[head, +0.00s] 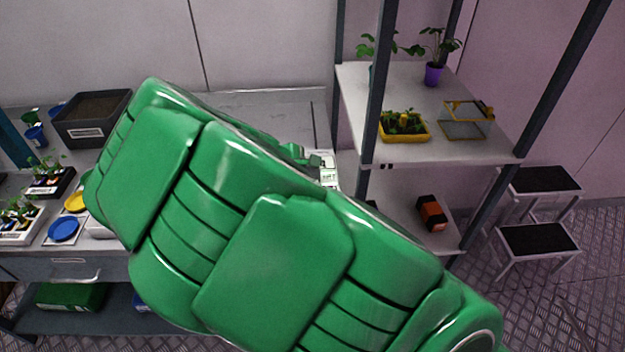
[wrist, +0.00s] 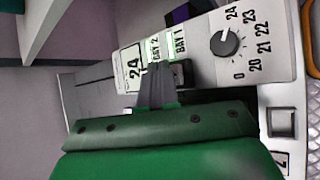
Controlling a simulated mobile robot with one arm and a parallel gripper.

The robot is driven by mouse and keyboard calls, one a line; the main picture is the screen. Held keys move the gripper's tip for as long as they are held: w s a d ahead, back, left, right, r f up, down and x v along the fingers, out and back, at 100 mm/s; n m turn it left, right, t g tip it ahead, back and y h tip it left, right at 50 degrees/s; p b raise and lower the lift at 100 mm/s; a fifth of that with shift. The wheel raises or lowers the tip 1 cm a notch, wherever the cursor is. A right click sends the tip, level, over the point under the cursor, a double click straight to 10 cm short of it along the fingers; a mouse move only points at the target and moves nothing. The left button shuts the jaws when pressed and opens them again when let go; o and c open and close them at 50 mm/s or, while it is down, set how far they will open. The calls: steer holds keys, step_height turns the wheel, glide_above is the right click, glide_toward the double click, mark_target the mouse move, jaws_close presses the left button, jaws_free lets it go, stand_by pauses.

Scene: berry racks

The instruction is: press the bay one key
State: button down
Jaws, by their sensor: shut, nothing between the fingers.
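A white control panel (wrist: 255,45) shows in the wrist view, with a "24" readout (wrist: 132,68) and two green-lit labels side by side. The BAY 1 label (wrist: 179,43) is the right one and the BAY 2 label (wrist: 155,47) the left. My gripper (wrist: 160,72) is shut and empty, its dark fingertips at the panel just below these labels. The fingers hide part of the panel there; I cannot tell whether they touch a key. In the head view the panel (head: 328,172) shows small beyond my green arm, which hides most of the bench around it.
A black dial (wrist: 225,43) numbered 20 to 24 sits right of the labels. In the head view, a rack shelf (head: 455,140) with a yellow planter (head: 404,127) stands to the right. A dark soil crate (head: 92,118) and blue plate (head: 63,229) lie left.

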steer(key=shift+r, duration=0.4)
steer(key=shift+r, duration=0.1)
step_height(320, 180, up, 6)
steer(key=shift+f, duration=0.1)
stand_by(0.7)
steer(key=c, duration=1.8)
jaws_free()
